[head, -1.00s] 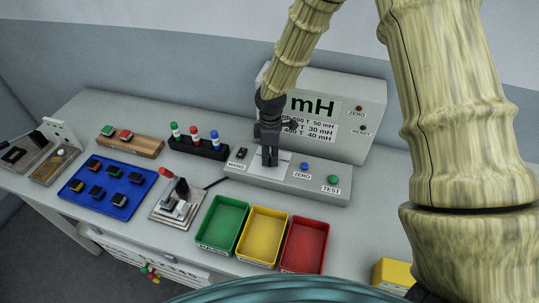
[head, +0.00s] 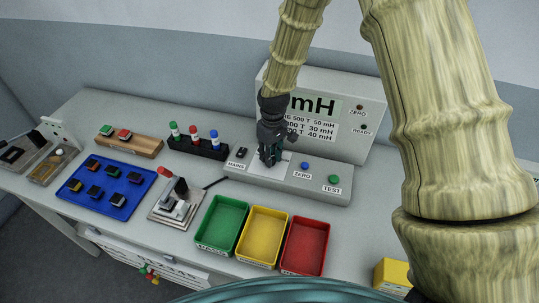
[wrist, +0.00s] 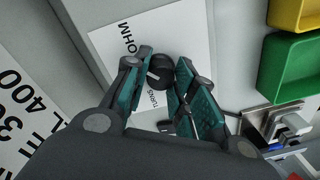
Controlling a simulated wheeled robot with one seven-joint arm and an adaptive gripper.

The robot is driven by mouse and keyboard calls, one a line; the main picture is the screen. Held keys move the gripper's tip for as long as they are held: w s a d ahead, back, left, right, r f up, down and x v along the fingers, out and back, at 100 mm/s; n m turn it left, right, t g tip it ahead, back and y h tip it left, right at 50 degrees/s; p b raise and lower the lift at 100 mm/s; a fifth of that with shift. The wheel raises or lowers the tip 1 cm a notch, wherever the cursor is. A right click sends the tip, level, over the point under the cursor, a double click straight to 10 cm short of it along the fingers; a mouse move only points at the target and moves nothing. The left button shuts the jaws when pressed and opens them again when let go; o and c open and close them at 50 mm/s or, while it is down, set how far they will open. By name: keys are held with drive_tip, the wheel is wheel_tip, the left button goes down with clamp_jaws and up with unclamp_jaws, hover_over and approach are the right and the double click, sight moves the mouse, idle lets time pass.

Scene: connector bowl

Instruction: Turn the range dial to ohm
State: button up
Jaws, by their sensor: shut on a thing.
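The range dial (wrist: 161,70) is a small dark round knob with a white mark, on a white label plate (wrist: 185,35) of the tester. In the wrist view "OHM" is printed above and left of it and "TURNS" below it. Which label the mark points at I cannot tell. My gripper (wrist: 160,78) points down at the dial, its teal-padded fingers on both sides, shut on it. In the head view my gripper (head: 268,157) stands on the tester's front panel (head: 318,181) and hides the dial. The display (head: 317,106) shows "mH".
The MAINS switch (head: 236,153) is left of my gripper; a blue ZERO button (head: 304,166) and a green TEST button (head: 334,179) are right. Green (head: 201,244), yellow (head: 241,256) and red (head: 287,268) bins stand in front. A lever fixture (head: 158,214) is front left.

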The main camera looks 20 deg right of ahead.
sight(272, 156)
drive_tip(key=shift+w+r+m, duration=0.1)
drive_tip(key=shift+w+m, duration=0.05)
drive_tip(key=shift+m, duration=0.95)
drive_tip(key=o, duration=0.9)
drive_tip(key=shift+o, duration=0.8)
wheel_tip(272, 156, up, 12)
drive_tip(key=shift+d, duration=0.35)
